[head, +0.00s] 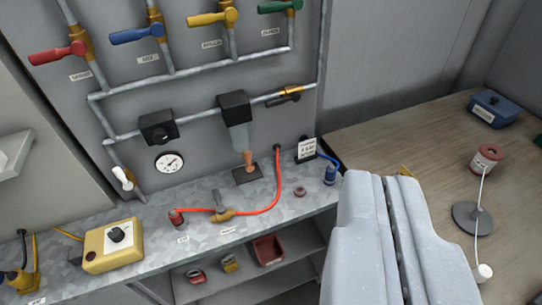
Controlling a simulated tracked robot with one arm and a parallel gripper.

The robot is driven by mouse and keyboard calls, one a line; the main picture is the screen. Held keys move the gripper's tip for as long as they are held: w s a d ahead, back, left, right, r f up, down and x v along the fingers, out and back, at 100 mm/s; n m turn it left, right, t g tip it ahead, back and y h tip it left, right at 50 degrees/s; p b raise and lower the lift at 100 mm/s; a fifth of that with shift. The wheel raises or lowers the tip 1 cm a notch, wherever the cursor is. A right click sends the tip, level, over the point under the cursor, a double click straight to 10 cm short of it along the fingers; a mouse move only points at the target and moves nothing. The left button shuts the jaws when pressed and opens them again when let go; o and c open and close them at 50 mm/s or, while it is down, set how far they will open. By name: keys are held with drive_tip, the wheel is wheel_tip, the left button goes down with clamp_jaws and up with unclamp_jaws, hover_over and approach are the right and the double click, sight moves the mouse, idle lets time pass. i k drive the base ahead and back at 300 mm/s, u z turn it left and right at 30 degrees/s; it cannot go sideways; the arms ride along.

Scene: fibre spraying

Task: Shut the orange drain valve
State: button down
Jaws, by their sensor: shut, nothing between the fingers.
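A small orange piece (248,160), which looks like the drain valve, hangs under the clear bowl of a black-topped filter (236,115) on the wall panel. It points down over a dark square plate on the bench. It is too small to tell whether it is open or shut. My gripper (383,180) is at the lower right, large and close to the camera, with its grey fingers together and empty. It is apart from the orange piece, which lies to its upper left in the picture.
Red (58,54), blue (137,35), yellow (212,17) and green (280,7) valve handles sit above. An orange hose (277,185) runs from the panel to a brass valve (222,213) on the metal bench. A wooden table (390,140) stands right.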

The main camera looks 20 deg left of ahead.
sight(250, 167)
drive_tip(key=i, duration=1)
